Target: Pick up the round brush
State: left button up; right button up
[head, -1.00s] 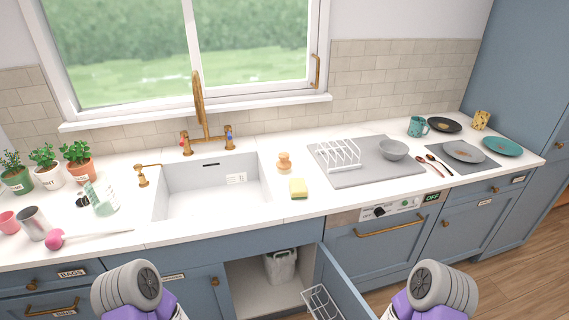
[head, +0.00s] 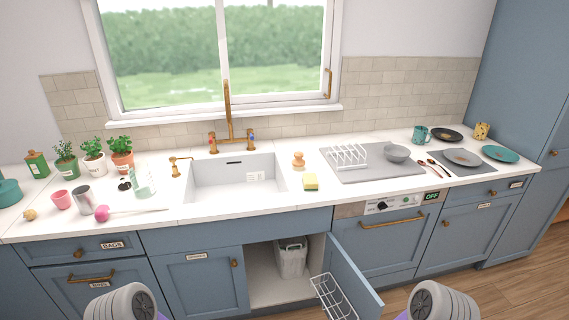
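A small round tan brush (head: 298,160) with a knob-like top stands upright on the white counter, just right of the sink and behind the sponge. It looks like the round brush, though its bristles are too small to make out. Nothing touches it. Neither gripper is in view. Only grey rounded parts of my two arms show at the bottom edge, well short of the counter.
A yellow-green sponge (head: 310,183) lies in front of the brush. The sink (head: 235,190) is to its left, a grey drying mat (head: 372,171) with a white rack to its right. Below, a cabinet door (head: 352,277) stands open towards me.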

aim_at(298, 164)
jog(key=u, duration=0.6)
jog(key=i, duration=0.6)
jog(key=u, duration=0.3)
